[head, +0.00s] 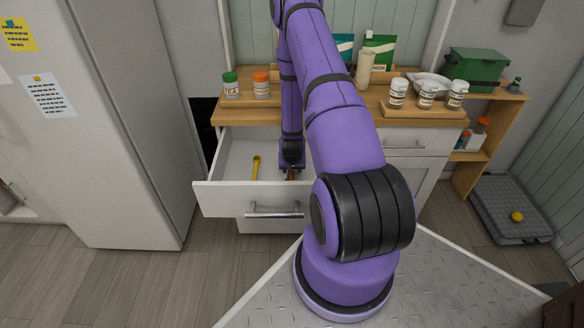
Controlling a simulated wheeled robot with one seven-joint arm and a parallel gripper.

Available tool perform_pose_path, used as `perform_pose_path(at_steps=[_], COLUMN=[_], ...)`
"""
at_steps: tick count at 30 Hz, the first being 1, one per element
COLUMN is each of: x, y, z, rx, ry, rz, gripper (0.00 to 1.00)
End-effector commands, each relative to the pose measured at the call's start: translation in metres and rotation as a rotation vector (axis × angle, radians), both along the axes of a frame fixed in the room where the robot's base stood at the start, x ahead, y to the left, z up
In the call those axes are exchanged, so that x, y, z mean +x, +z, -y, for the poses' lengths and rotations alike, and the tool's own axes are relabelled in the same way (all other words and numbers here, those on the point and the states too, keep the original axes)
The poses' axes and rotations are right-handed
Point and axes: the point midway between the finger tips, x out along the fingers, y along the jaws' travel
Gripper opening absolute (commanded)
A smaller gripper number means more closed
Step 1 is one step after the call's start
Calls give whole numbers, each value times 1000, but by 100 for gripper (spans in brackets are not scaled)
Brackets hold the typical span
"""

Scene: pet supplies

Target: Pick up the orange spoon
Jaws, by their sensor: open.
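An open white drawer (222,180) holds a yellow spoon-like utensil (256,168). To its right, my gripper (291,168) points down into the drawer and is open. A small reddish-orange thing (292,175) shows at the fingertips; it may be the orange spoon, but my gripper and arm hide most of it. I cannot tell whether the fingers touch it or stand around it.
The wooden counter (240,115) above bears jars with green and orange lids (261,86), a bowl (430,82) and several white jars. A white refrigerator (110,120) stands at the left. A grey case with a yellow ball (517,216) lies on the right floor.

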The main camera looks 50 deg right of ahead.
Motion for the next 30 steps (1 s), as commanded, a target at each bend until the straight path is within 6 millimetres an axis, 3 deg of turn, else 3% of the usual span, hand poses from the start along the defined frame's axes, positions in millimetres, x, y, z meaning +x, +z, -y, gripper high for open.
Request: perform_pose_path(at_steps=[12, 13, 19, 30], x=[0, 0, 0, 0], y=[-2, -2, -2, -1], z=[0, 0, 0, 0], rx=[0, 0, 0, 0], ry=[1, 1, 1, 0], rz=[0, 0, 0, 0], gripper=[47, 44, 0, 0])
